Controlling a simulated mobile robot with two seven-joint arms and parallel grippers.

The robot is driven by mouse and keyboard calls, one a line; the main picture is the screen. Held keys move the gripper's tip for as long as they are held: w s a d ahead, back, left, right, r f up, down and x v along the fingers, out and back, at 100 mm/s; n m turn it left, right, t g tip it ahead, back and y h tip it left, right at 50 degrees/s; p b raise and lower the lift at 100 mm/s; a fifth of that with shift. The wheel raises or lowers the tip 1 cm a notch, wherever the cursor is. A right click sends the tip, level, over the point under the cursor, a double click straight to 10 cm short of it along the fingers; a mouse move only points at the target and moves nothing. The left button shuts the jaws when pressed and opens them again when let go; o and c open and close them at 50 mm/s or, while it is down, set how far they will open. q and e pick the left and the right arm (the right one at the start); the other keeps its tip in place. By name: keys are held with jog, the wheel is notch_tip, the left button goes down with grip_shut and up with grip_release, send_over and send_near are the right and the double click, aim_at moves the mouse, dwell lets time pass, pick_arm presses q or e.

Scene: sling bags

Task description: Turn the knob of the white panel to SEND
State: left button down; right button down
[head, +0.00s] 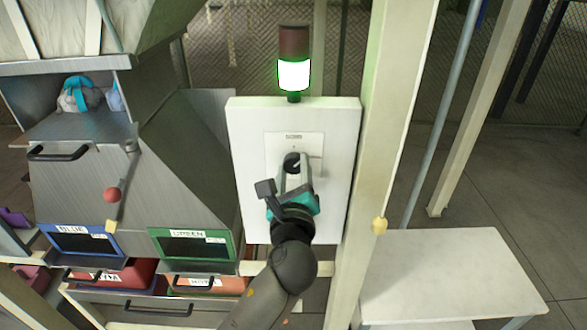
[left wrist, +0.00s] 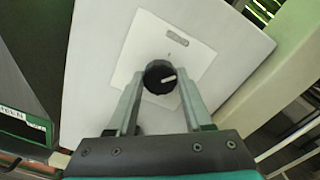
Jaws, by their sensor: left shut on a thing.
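The white panel (head: 247,125) stands upright in the middle of the head view. A pale square plate (head: 308,142) on it carries a small label and a round black knob (head: 291,160). My left gripper (head: 293,172) is at the knob from below and is shut on it. In the left wrist view the knob (left wrist: 160,77) sits between the two grey fingers, and its white pointer line points right. The label (left wrist: 177,41) above it is too small to read. My right gripper is in neither view.
A signal lamp (head: 294,75) above the panel is lit below and dark red on top. A beige post (head: 388,120) stands close to the right of the panel. A metal chute unit (head: 90,175) is on the left. A bare white table (head: 450,270) is at lower right.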

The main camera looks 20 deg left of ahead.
pick_arm(q)
jog(key=n, duration=0.4)
jog(key=shift+n, duration=0.3)
jog(key=shift+a+n+b, duration=0.1)
jog(key=shift+n+b, duration=0.4)
jog(key=shift+n, duration=1.4)
jog(key=shift+c, duration=1.5)
grip_release()
